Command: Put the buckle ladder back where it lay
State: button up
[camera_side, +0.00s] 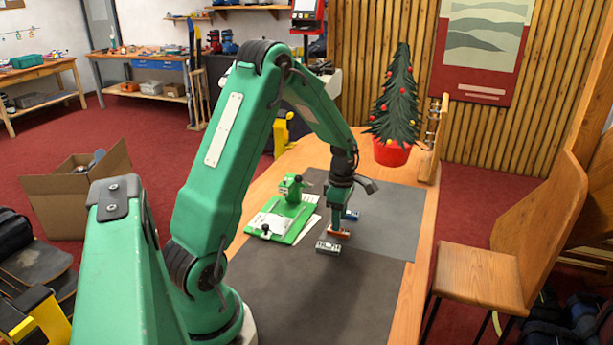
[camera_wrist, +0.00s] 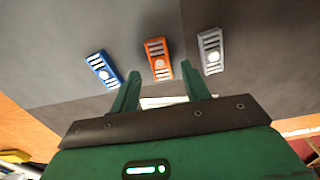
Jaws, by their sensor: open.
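Three small slotted, buckle-like pieces lie apart in a row; I cannot tell which one the task means. In the wrist view they are a blue piece (camera_wrist: 102,70), an orange piece (camera_wrist: 158,59) and a grey piece (camera_wrist: 210,51). In the side view the orange piece (camera_side: 340,233) is below my gripper, the blue piece (camera_side: 351,215) is behind it and the grey piece (camera_side: 328,248) is nearer the camera. My gripper (camera_wrist: 160,72) is open and empty, its fingers pointing down. The orange piece shows beyond and between the fingertips. The exact height gap is unclear.
A green board with a clamp and white sheets (camera_side: 283,218) lies left of my gripper. The bench has a dark mat (camera_side: 320,295) and a lighter grey mat (camera_side: 390,205). A small decorated tree in a red pot (camera_side: 392,152) stands at the back. The front mat is clear.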

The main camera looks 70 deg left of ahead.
notch_tip(320, 180, up, 9)
dwell(0.4)
jog(key=shift+r, duration=0.15)
dwell(0.4)
jog(key=s+d+r+m+t, duration=0.3)
jog(key=s+d+r+m, duration=0.3)
jog(key=d+r+m, duration=0.55)
jog(key=s+d+m+t, duration=0.2)
jog(key=s+d+m, duration=0.7)
jog(key=m, duration=0.6)
jog(key=shift+s+d+r+t, duration=0.2)
jog(key=shift+s+t, duration=0.1)
jog(key=shift+s, duration=0.25)
jog(key=shift+m, duration=0.25)
